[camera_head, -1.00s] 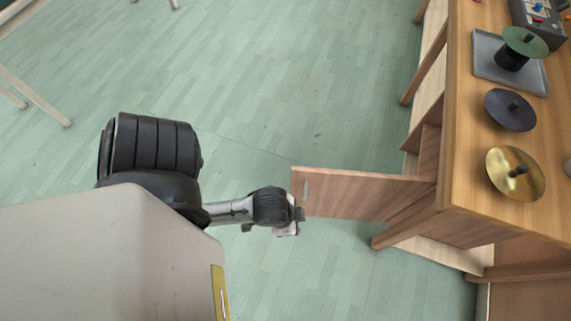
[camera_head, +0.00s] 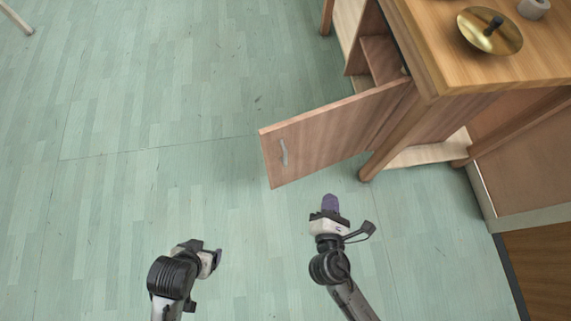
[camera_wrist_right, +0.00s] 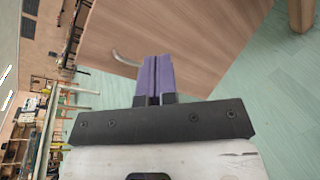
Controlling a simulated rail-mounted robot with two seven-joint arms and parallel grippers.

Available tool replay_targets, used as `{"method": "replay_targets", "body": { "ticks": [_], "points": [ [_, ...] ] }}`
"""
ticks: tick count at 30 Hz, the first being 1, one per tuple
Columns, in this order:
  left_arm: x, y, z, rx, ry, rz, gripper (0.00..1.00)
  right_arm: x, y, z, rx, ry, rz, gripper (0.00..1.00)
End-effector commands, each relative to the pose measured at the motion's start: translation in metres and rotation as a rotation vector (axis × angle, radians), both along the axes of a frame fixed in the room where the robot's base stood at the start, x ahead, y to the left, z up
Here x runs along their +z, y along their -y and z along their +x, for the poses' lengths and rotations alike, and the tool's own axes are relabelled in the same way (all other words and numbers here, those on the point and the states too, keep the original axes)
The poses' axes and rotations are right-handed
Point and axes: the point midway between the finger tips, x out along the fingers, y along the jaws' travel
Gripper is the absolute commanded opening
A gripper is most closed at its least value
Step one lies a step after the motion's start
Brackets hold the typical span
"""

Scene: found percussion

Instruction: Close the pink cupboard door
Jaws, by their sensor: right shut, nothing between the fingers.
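The pinkish wood cupboard door (camera_head: 325,138) stands swung open from the wooden cupboard (camera_head: 450,55), sticking out over the floor. A metal handle (camera_head: 284,152) is near its free edge. The door also fills the upper part of the right wrist view (camera_wrist_right: 190,40), with the handle (camera_wrist_right: 125,60) left of the fingers. My right gripper (camera_head: 330,203) is below the door in the head view, its purple fingers (camera_wrist_right: 157,78) shut and empty, pointing toward the door face. I cannot tell if they touch it. My left gripper (camera_head: 215,258) is at the lower left, away from the door; its fingers are unclear.
A brass cymbal (camera_head: 490,32) and a small grey object (camera_head: 533,8) sit on the cupboard top. A cupboard leg (camera_head: 385,145) stands beside the door's hinge side. The green plank floor (camera_head: 130,130) left of the door is clear.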

Motion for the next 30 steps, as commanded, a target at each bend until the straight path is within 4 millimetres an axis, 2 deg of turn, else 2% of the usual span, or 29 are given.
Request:
{"method": "replay_targets", "body": {
  "ticks": [1,6,9,14,30],
  "points": [
    [-0.020,0.000,0.000,0.000,0.001,0.001,0.79,-0.017,-0.017,0.001,0.084,0.044,-0.137,0.00],
    [-0.037,0.000,0.001,0.000,0.003,0.000,0.79,-0.030,-0.059,-0.003,0.279,0.172,-0.495,0.00],
    [-0.041,0.000,0.002,0.000,0.005,0.001,0.79,-0.034,-0.073,-0.005,0.337,0.216,-0.610,0.00],
    [-0.044,0.000,0.002,0.000,0.007,0.001,0.79,-0.035,-0.083,0.005,0.366,0.244,-0.676,0.00],
    [-0.063,0.000,0.001,0.003,0.006,-0.002,0.79,-0.037,-0.101,0.098,0.365,0.243,-0.674,0.00]
  ]
}}
